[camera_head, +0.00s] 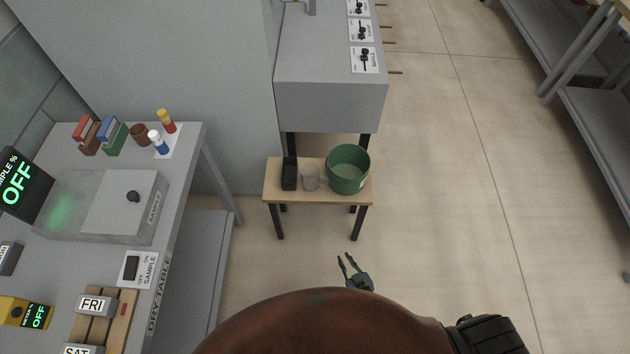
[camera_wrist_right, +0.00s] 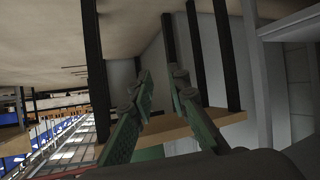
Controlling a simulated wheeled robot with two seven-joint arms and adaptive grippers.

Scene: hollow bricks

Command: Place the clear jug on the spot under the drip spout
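The clear jug (camera_head: 311,177) stands upright on a small wooden stool (camera_head: 270,193), between a black container (camera_head: 289,173) and a green bucket (camera_head: 348,170). My right gripper (camera_head: 350,266) is in front of the stool and below it in the head view, apart from the jug. Its two fingers are spread with nothing between them. The fingers also show in the right wrist view (camera_wrist_right: 162,76), with a gap between the tips. My left gripper is out of view. I cannot clearly make out a drip spout or a spot under it.
A grey cabinet with lever switches (camera_head: 330,105) stands behind and above the stool. Metal shelving (camera_head: 600,115) is at the far right. The floor (camera_head: 450,180) right of the stool is clear.

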